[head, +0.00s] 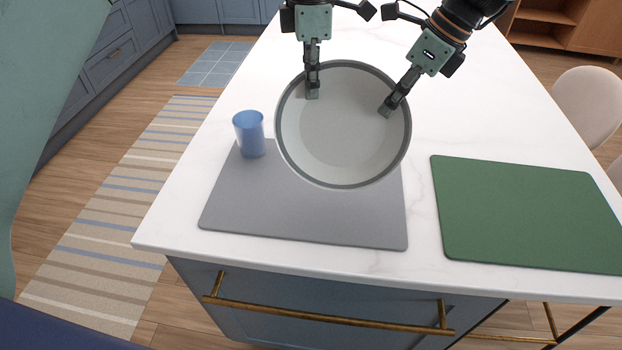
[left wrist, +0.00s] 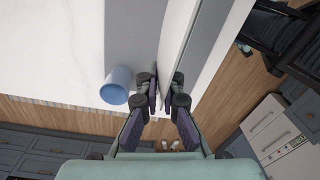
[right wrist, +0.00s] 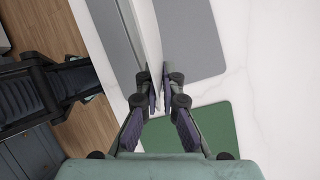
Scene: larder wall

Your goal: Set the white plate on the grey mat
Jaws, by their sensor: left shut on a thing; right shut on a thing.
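The white plate (head: 340,138) has a grey rim and is held in the head view above the far right part of the grey mat (head: 300,215). My left gripper (head: 312,92) is shut on the plate's far rim at its upper left. My right gripper (head: 387,107) is shut on the rim at its right. In the left wrist view the plate (left wrist: 208,60) is a pale edge-on band at the fingers. It also shows edge-on in the right wrist view (right wrist: 148,35). The plate hides part of the mat, and its exact height above it cannot be told.
A blue cup (head: 249,133) stands at the mat's far left corner, close to the plate's left side. A green mat (head: 525,212) lies to the right on the white countertop (head: 480,110). The counter's front edge runs just before the grey mat.

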